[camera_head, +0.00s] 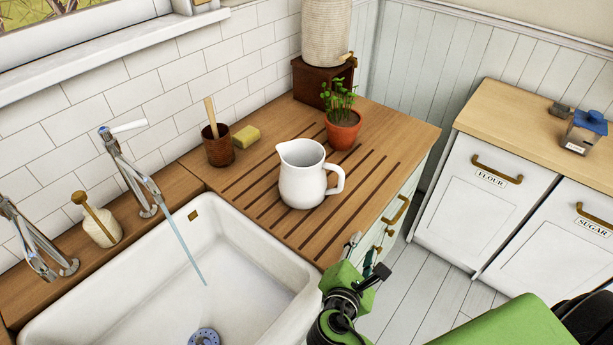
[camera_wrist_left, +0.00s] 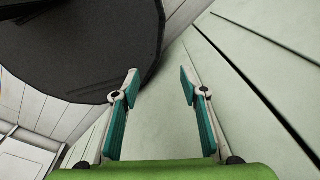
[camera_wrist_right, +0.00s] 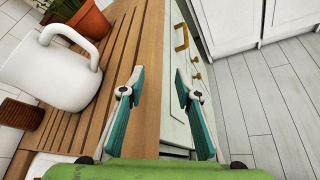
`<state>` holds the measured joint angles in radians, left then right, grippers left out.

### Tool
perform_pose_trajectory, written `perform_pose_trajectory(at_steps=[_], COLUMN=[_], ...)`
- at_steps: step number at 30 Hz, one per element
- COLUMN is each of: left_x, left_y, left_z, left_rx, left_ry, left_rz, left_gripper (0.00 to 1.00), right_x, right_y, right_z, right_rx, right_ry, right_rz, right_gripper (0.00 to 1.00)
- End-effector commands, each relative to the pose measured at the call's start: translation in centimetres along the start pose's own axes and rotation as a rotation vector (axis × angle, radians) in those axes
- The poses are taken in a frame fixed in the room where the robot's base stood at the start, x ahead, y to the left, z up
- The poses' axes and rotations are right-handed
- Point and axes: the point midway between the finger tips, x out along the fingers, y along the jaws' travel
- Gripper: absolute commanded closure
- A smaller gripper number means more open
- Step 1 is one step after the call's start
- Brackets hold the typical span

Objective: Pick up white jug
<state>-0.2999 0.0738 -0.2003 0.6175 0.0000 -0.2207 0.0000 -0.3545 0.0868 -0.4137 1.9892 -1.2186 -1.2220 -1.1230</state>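The white jug (camera_head: 303,178) stands upright on the wooden draining board (camera_head: 262,222) beside the sink, its handle toward the right and its spout toward the left. It also shows at the upper left of the right wrist view (camera_wrist_right: 52,75). My right gripper (camera_head: 367,247) is in front of the jug and to its right, near the board's front edge and apart from the jug. In the right wrist view (camera_wrist_right: 158,82) its fingers are spread with nothing between them. My left gripper (camera_wrist_left: 161,82) is open and empty, facing pale green panelling; it is not seen in the head view.
A potted plant (camera_head: 343,128) stands close behind the jug. A brown pot with a brush (camera_head: 219,150) and a yellow sponge (camera_head: 246,136) are behind left. The white sink (camera_head: 255,280) with a tap (camera_head: 137,170) lies left. A counter with flour and sugar drawers (camera_head: 490,180) is at right.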

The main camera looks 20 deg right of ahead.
Motion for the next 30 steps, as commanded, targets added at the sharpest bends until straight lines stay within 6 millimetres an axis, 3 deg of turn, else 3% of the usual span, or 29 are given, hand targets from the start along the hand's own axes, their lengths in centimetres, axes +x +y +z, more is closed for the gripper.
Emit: perform_pose_trajectory(at_steps=[12, 17, 30], left_x=[0.0, -0.2, -2.3], left_y=[-0.1, -0.5, -0.6], left_z=[0.0, 0.0, -0.2], left_rx=[0.002, 0.004, 0.003], left_ry=[0.001, 0.002, 0.002], left_rz=[-0.001, -0.005, -0.007], left_gripper=[0.60, 0.60, 0.60], right_x=[-1.9, -2.2, 4.5], right_y=[8.0, 9.4, 12.3], right_z=[-0.8, -1.0, 0.4], right_rx=[-0.590, -0.682, -0.686], right_ry=[-0.244, -0.292, -0.295], right_rz=[0.267, 0.305, 0.305], right_gripper=[0.69, 0.69, 0.69])
